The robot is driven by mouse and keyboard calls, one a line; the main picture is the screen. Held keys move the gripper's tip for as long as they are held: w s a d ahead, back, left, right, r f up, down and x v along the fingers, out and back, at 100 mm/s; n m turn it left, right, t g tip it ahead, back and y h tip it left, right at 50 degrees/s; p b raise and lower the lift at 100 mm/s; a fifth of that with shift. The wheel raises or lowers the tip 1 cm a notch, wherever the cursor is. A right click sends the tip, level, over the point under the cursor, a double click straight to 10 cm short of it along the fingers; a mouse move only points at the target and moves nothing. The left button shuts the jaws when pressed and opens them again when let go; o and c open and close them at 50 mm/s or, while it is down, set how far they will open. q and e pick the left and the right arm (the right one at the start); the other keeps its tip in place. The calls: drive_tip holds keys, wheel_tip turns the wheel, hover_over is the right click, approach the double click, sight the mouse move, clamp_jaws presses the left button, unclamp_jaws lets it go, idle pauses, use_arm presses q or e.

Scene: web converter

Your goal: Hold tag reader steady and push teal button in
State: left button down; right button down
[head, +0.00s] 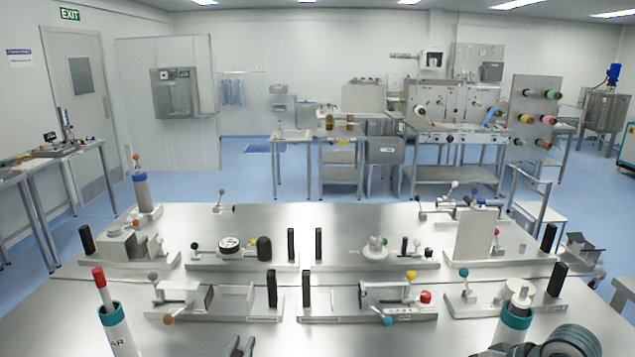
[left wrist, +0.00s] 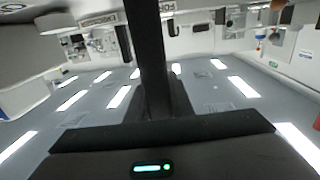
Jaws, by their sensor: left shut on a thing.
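My left gripper (head: 240,346) shows as two dark fingers at the bottom edge of the head view, left of centre. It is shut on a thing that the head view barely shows. In the left wrist view a dark body, apparently the tag reader (left wrist: 95,155), fills the bottom, with a dark post rising from it. A glowing teal strip, perhaps the teal button (left wrist: 148,168), and a small green light sit on its lower part. Nothing is seen touching the strip. My right gripper cannot be made out.
A steel table (head: 275,217) carries several fixtures with black upright handles. A front fixture (head: 190,298) lies just beyond my left gripper. White cylinders with teal bands stand at front left (head: 117,335) and front right (head: 512,322).

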use_arm(q)
drive_tip(key=shift+s+f, duration=0.1)
drive_tip(key=shift+f, duration=0.3)
drive_tip(key=c, duration=1.7)
unclamp_jaws()
drive_tip(key=shift+c, duration=0.2)
drive_tip(key=shift+o, duration=1.3)
drive_tip(key=shift+r, duration=0.25)
drive_tip(key=s+a, duration=0.1)
drive_tip(key=s, duration=1)
drive_tip(key=shift+s, duration=0.4)
drive_tip(key=shift+s+a, duration=0.1)
drive_tip(key=shift+a, duration=0.05)
